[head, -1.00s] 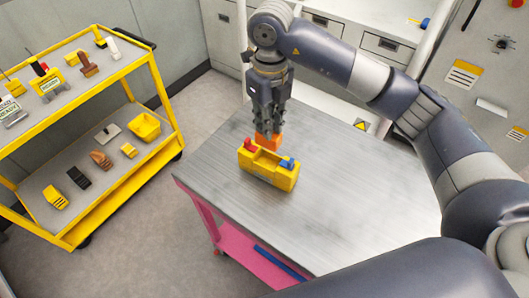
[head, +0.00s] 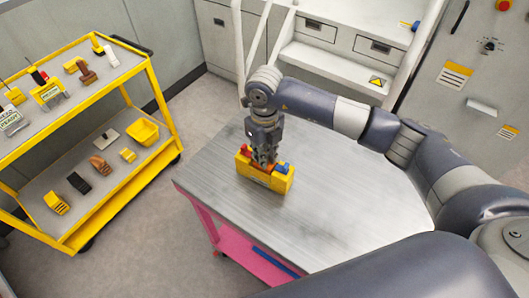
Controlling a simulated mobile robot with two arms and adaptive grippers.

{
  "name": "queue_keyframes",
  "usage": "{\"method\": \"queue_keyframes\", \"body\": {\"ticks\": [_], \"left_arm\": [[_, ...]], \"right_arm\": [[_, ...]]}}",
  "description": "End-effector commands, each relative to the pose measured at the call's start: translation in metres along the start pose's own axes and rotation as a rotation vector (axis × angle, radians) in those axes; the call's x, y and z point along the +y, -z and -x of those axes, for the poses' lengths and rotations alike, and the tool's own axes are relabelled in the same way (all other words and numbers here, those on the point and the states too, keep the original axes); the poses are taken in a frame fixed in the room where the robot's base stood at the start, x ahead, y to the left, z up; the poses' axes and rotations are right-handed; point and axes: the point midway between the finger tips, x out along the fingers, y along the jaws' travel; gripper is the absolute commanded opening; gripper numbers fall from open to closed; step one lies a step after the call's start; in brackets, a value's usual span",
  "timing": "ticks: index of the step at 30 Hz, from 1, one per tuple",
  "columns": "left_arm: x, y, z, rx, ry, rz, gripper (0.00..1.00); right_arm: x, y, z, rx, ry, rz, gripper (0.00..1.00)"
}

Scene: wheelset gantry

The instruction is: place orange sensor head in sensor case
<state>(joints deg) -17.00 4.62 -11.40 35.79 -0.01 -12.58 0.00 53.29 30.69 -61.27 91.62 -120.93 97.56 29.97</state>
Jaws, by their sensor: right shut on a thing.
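The yellow sensor case (head: 266,178) stands on the grey metal table top, near its far left part. A red piece (head: 245,150) sits in its left end and a blue piece (head: 283,168) in its right end. My right gripper (head: 264,163) points down over the middle of the case and is shut on the orange sensor head (head: 269,167). Only a little orange shows between the fingers and the case. The sensor head is low, at the middle of the case; whether it touches the bottom is hidden. My left gripper is not in view.
The table top (head: 335,205) is bare around the case. A yellow two-shelf cart (head: 165,150) with brushes, blocks and a small yellow bin (head: 144,131) stands at the left. White drawers and steps (head: 330,62) are behind the table.

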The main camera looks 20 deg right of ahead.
Motion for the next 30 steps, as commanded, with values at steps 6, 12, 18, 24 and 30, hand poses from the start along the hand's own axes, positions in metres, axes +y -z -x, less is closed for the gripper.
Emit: {"method": "queue_keyframes", "body": {"ticks": [6, 12, 18, 24, 30], "left_arm": [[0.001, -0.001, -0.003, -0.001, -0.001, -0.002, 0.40], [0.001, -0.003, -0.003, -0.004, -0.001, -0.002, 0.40], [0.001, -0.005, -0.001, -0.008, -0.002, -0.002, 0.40], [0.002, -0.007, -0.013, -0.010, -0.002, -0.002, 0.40], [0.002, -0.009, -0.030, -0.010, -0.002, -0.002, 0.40]], "right_arm": [[0.000, 0.000, -0.003, 0.000, 0.000, 0.000, 0.29], [0.000, 0.000, -0.002, 0.000, 0.000, 0.000, 0.36], [0.000, 0.000, 0.000, 0.000, 0.000, 0.000, 0.36], [0.000, -0.002, 0.022, -0.007, 0.001, 0.001, 0.36], [0.000, -0.002, 0.066, -0.007, 0.002, 0.001, 0.36]]}}
